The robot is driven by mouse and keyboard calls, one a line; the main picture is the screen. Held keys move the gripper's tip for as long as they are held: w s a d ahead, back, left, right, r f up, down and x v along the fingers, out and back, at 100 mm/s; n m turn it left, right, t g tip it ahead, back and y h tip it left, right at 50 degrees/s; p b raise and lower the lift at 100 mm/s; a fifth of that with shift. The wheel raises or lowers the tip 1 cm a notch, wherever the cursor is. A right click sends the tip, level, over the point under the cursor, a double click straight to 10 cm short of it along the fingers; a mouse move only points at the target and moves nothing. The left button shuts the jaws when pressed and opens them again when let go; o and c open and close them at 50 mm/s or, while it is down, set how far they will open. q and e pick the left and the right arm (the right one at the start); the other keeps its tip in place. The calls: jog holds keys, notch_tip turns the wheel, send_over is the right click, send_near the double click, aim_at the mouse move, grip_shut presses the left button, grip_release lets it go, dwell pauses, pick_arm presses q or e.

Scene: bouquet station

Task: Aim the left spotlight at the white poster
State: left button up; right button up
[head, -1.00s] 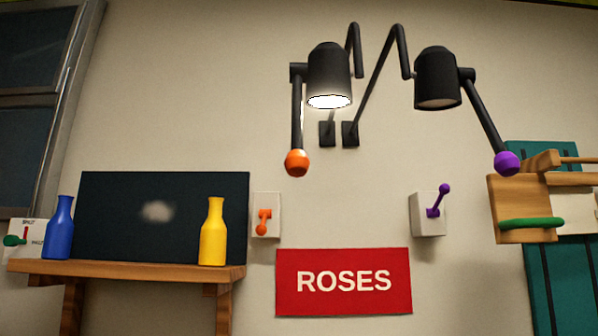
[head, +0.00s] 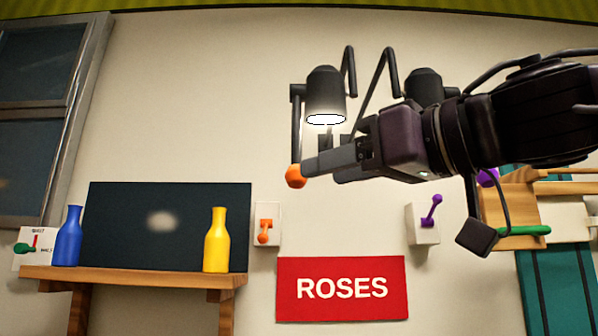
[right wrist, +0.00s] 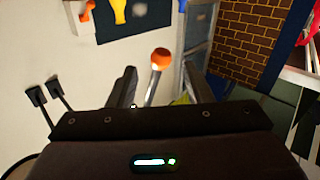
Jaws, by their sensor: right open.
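The left spotlight (head: 325,92) is a black lamp on a bent wall arm, lit and facing down. Its handle ends in an orange ball (head: 295,177), which also shows in the right wrist view (right wrist: 160,56). My right gripper (head: 322,171) comes in from the right, open and empty, with its fingertips close to the ball. In the wrist view the ball lies just beyond the fingertips, in line with the gap; contact cannot be told. I cannot make out a white poster. A red ROSES poster (head: 342,289) hangs below. My left gripper is out of view.
A second black spotlight (head: 424,84) is partly behind my right arm; its purple ball (head: 488,177) shows below. Orange (head: 267,224) and purple (head: 424,224) wall switches sit above the red poster. A shelf (head: 150,277) holds blue and yellow bottles before a dark panel.

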aim_at(297, 188)
jog(key=p+x, duration=0.2)
jog(key=x, duration=0.3)
jog(key=shift+w+a+r+p, duration=0.15)
jog(key=shift+a+p, duration=0.1)
jog(key=shift+p, duration=0.1)
jog(key=shift+w+a, duration=0.2)
jog(key=shift+a, duration=0.1)
jog(key=shift+w, duration=0.1)
jog(key=shift+c, duration=0.4)
grip_shut()
